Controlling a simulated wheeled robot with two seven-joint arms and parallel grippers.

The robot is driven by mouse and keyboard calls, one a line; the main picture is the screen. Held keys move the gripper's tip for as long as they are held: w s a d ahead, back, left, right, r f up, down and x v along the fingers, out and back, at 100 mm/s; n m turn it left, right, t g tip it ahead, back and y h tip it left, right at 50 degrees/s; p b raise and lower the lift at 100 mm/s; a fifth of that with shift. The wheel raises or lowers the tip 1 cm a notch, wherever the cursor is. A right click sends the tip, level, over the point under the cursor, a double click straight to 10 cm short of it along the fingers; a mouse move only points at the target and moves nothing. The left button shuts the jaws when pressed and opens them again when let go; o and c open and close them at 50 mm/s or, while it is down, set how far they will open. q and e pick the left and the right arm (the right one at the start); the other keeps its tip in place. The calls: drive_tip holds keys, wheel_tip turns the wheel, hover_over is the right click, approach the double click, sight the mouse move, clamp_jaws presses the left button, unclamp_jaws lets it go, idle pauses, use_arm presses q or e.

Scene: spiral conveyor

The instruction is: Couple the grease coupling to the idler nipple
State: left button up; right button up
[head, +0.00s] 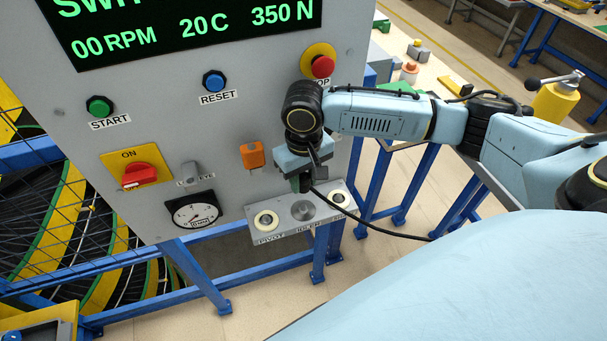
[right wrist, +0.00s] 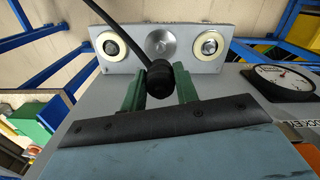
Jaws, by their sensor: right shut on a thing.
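The grease coupling (right wrist: 160,76) is a black cylinder with a black hose, held between the green fingers of my right gripper (right wrist: 160,90). In the head view my right gripper (head: 304,184) is just above the nipple plate (head: 283,227) and hides most of the coupling. The idler nipple (head: 303,211) is the middle one, in a round grey metal disc. In the right wrist view the idler disc (right wrist: 163,44) lies just beyond the coupling, which appears apart from it. My left gripper is out of view.
Ringed nipples sit on either side: pivot (head: 266,220) and another (head: 340,198). A dial gauge (head: 194,214), orange block (head: 252,155), red ON switch (head: 140,175) and red stop button (head: 323,67) are on the panel. The hose (head: 375,226) trails right.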

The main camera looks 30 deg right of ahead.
sight(304, 206)
drive_tip(key=shift+r+p, duration=0.15)
drive_tip(key=shift+p, duration=0.2)
drive_tip(key=shift+f, duration=0.35)
wheel_tip(304, 206, down, 2)
drive_tip(key=shift+b, duration=0.4)
wheel_tip(304, 206, down, 2)
drive_tip(key=shift+f+b, duration=0.1)
drive_tip(key=shift+b, duration=0.2)
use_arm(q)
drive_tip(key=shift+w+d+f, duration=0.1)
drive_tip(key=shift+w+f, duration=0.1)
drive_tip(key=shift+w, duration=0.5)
use_arm(e)
drive_tip(key=shift+f, duration=0.6)
drive_tip(key=shift+f, duration=1.5)
drive_tip(key=o, duration=0.9)
